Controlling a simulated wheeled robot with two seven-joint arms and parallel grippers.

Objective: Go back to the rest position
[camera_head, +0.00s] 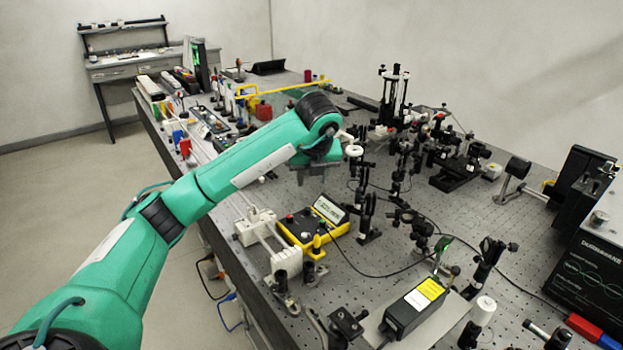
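My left arm, green with dark joints, reaches in from the lower left over the optical bench. My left gripper (312,172) hangs at its end, above the bench and behind the yellow control box. The gripper is small and dark here, and its fingers do not show clearly. I cannot tell whether it is open or shut, or whether it holds anything. My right gripper is not in view.
The perforated optical bench (385,262) carries several black optical mounts to the right of my gripper. A yellow control box (313,229) stands below it. A black box with a yellow label (416,306) stands in front. Open floor (50,190) lies left.

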